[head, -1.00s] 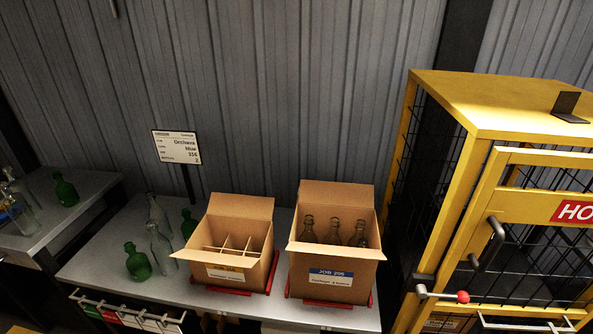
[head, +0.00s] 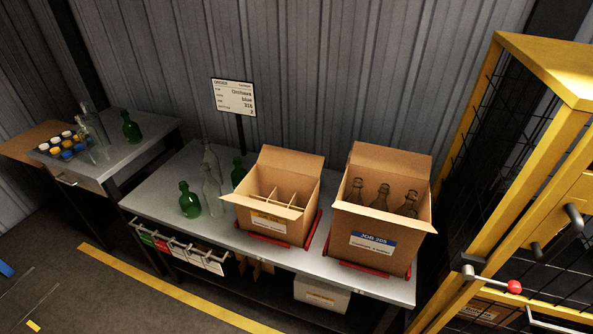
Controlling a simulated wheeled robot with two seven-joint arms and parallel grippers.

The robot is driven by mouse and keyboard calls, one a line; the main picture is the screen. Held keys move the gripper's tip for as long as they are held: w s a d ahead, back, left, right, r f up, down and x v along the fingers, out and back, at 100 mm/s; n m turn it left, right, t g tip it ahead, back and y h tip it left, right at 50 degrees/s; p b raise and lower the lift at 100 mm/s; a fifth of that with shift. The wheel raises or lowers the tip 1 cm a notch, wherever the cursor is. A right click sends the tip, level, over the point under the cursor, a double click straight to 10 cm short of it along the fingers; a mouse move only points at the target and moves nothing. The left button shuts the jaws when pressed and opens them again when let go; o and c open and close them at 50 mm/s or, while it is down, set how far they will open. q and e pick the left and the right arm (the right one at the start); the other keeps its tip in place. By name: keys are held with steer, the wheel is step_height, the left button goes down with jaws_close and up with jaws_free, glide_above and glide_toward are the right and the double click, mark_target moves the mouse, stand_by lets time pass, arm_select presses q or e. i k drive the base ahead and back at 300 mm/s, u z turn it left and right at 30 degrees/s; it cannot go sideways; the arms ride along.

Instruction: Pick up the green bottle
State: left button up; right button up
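A green bottle (head: 189,200) stands upright near the left front of the grey table (head: 160,188) in the head view. A second green bottle (head: 238,171) stands further back, partly hidden by the left carton. A third green bottle (head: 131,126) stands on the side table at the left. Clear bottles (head: 212,190) stand between the first two green ones. Neither of my grippers shows in the head view.
An open divided carton (head: 270,195) and an open carton with brown-looking bottles (head: 383,215) stand on the table's right side. A sign (head: 234,96) rises behind. A yellow cage (head: 470,150) is at the right.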

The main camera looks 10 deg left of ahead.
mark_target(190, 205)
steer(key=u, duration=1.25)
